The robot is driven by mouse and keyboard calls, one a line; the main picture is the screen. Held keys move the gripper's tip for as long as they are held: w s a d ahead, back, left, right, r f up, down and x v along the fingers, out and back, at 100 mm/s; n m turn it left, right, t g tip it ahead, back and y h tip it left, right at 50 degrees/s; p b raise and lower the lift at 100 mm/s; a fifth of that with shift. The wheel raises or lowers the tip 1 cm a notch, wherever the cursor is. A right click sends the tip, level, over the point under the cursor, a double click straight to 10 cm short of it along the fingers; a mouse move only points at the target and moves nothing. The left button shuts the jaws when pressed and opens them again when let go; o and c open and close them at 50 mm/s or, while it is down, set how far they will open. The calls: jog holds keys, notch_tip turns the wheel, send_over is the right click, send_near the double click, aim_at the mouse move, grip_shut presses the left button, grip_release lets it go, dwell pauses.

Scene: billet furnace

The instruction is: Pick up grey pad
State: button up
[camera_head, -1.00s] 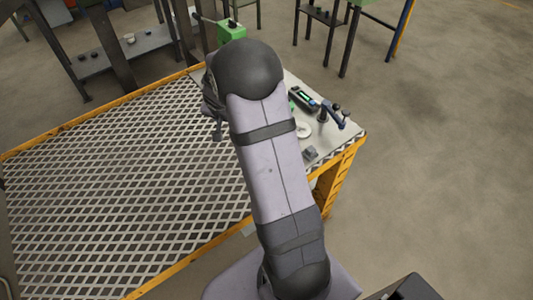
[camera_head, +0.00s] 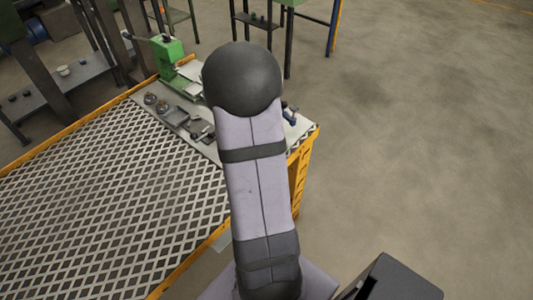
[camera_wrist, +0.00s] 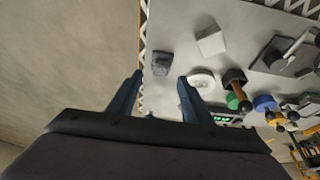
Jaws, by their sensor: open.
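A small dark grey block (camera_wrist: 161,63), which looks like the grey pad, lies on the light table plate in the wrist view. My gripper (camera_wrist: 160,77) is open and empty, its two dark blue fingers apart. In the picture the block appears just beyond the gap between the fingertips. I cannot tell the height of the fingers above the plate. In the head view my arm hides both gripper and block.
A white ring (camera_wrist: 202,80) lies close to the right finger, and a pale square block (camera_wrist: 211,42) lies farther off. Several tools, including a blue cylinder (camera_wrist: 264,103), crowd the right. The plate edge (camera_wrist: 142,50) runs left of the block; floor lies beyond it.

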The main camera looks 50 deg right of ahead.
jog(key=shift+p+x, duration=0.5)
jog(key=shift+x, duration=2.1)
jog(key=shift+w, duration=0.1)
jog(key=c, duration=1.1)
